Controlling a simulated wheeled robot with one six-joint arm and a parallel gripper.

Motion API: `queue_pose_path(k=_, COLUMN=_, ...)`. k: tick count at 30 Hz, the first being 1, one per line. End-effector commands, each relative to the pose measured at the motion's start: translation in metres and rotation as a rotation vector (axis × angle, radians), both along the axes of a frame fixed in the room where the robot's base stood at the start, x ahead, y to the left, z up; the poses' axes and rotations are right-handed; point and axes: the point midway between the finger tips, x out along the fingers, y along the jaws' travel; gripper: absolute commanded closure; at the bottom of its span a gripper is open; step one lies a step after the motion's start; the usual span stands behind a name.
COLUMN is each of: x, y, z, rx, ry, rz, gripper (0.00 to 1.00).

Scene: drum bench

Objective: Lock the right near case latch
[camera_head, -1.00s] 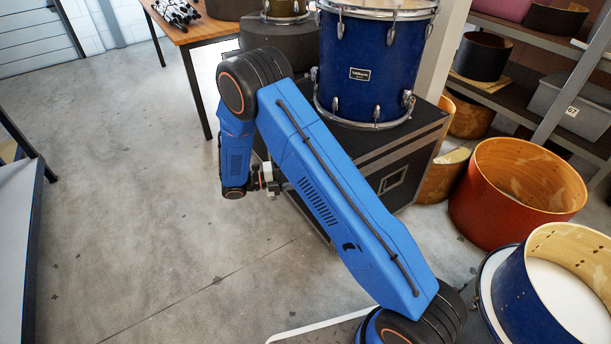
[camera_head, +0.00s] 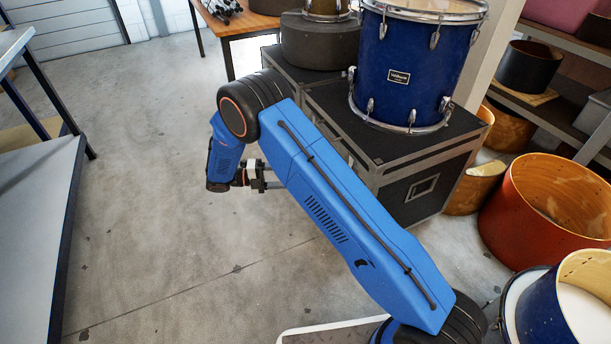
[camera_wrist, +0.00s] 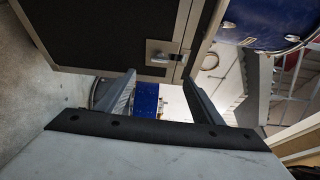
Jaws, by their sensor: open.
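The black case (camera_head: 400,150) with metal edging stands on the floor right of my gripper (camera_head: 268,183) in the head view, partly hidden by my arm. In the wrist view, the case's dark panel (camera_wrist: 95,25) fills the upper left. A small metal latch (camera_wrist: 166,56) sits by the panel's edge, just beyond my fingertips; I cannot tell whether it is locked. My gripper (camera_wrist: 160,76) is open, its two fingers spread and apart from the latch, with nothing between them.
A blue drum (camera_head: 410,65) stands on the case. Another case with a round black case (camera_head: 315,42) is behind. An orange drum shell (camera_head: 550,210) and a blue shell (camera_head: 540,300) lie right. A bench (camera_head: 35,215) is left; floor between is clear.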

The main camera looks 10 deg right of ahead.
Motion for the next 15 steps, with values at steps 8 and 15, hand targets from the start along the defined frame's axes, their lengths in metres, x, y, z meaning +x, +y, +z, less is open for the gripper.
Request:
queue_pose_path(k=8, x=0.001, y=0.021, z=0.000, rx=-0.001, ry=0.001, rz=-0.001, gripper=0.39)
queue_pose_path(k=15, x=0.001, y=0.021, z=0.000, rx=0.000, ry=0.001, rz=-0.001, gripper=0.39)
